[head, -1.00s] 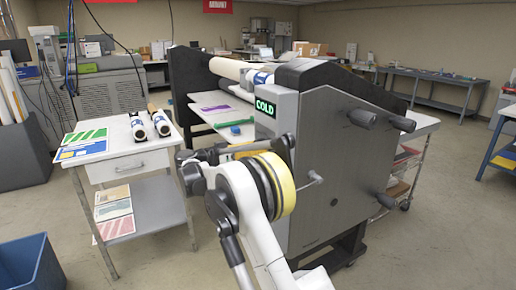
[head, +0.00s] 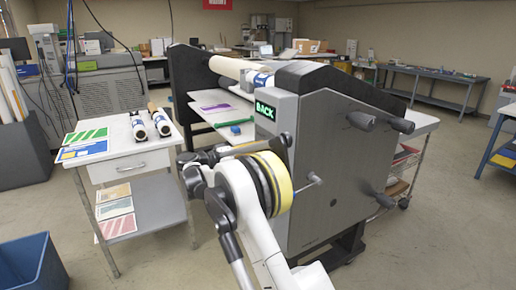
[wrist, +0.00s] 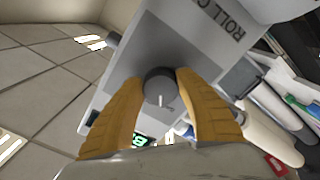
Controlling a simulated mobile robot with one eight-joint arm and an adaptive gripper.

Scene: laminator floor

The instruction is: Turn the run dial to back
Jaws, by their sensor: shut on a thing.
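The run dial (wrist: 160,86) is a dark round knob with a pale pointer mark, on the machine's grey panel in the wrist view. My gripper (wrist: 160,95) has its two yellow-brown fingers closed around the dial, one on each side. In the head view my arm hides the dial and the fingertips. The display also shows partly in the wrist view (wrist: 139,140), between the fingers.
A side table (head: 125,155) with two rolls (head: 150,124) and coloured sheets stands left of the machine. A blue bin (head: 35,265) is at the lower left. Handles (head: 400,124) stick out from the machine's end panel.

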